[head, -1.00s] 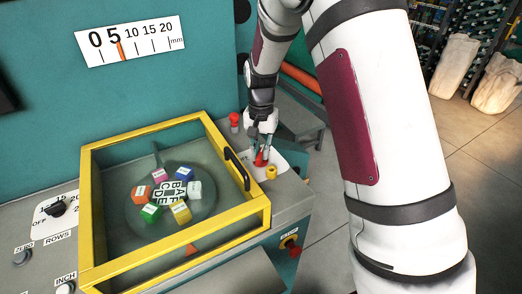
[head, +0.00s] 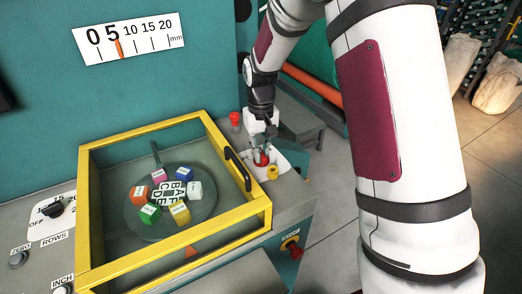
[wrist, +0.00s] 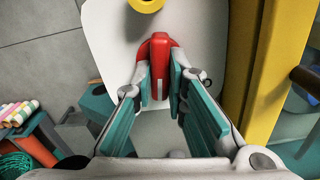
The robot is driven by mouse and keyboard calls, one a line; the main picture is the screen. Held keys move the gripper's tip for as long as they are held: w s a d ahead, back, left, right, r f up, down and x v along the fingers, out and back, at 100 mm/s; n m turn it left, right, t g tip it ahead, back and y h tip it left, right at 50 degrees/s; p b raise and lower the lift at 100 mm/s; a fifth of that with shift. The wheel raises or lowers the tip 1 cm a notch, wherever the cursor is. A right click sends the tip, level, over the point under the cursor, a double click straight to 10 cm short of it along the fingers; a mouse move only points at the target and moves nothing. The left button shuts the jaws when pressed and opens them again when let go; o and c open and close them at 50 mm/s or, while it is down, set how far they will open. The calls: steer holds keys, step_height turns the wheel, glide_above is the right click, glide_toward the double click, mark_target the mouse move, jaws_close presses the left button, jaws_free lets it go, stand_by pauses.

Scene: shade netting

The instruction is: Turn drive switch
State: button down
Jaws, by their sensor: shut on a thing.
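A red switch handle (wrist: 160,62) stands on a white plate (wrist: 113,45) beside the yellow guard frame, and it also shows in the head view (head: 261,158). I cannot read any label on it. My gripper (wrist: 161,82) is shut on the handle, with one teal-padded finger on each side. In the wrist view the handle points nearly straight along the picture's height. In the head view my gripper (head: 260,150) comes down on the handle from above and partly hides it.
A yellow button (head: 272,172) sits close to the handle. The yellow-framed cover (head: 103,267) with a black grip (head: 238,169) is just left, over a disc of coloured blocks. A red knob (head: 235,119) stands behind. Another red switch (head: 294,250) is on the front panel.

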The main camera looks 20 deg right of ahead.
steer(key=n, duration=0.5)
steer(key=shift+a+n, duration=0.1)
steer(key=shift+n, duration=0.2)
steer(key=n, duration=0.5)
steer(key=shift+s+a, duration=0.1)
stand_by(0.3)
steer(key=c, duration=1.6)
jaws_free()
step_height(320, 180, up, 12)
